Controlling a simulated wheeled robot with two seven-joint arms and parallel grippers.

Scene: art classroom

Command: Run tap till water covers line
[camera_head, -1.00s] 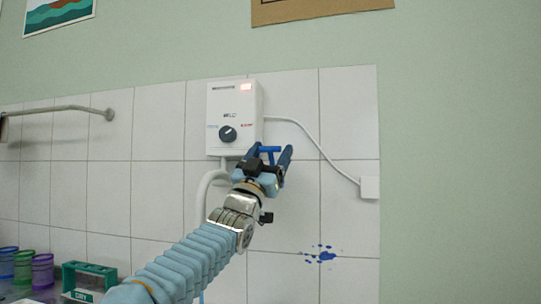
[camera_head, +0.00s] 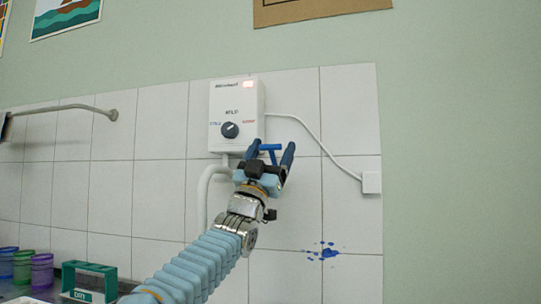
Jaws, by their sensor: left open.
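A white wall-mounted water heater unit (camera_head: 237,105) hangs on the tiles, with a lit indicator at its top right. Its dark round knob (camera_head: 229,130) sits low on the front. My left gripper (camera_head: 269,149) is open, its two blue fingers pointing up in front of the unit's lower right corner. A blue bar-shaped part shows between the fingers; I cannot tell whether it touches them. A white pipe (camera_head: 203,195) runs down from the unit, partly behind my arm. No water, line or basin shows. My right gripper is not in view.
A grey rail or pipe (camera_head: 75,106) sticks out on the left wall. Green and purple cups (camera_head: 41,270) and a green rack (camera_head: 88,282) stand at lower left. A white cable (camera_head: 318,143) runs to a wall box (camera_head: 371,182). Blue paint splatters the tiles at lower right.

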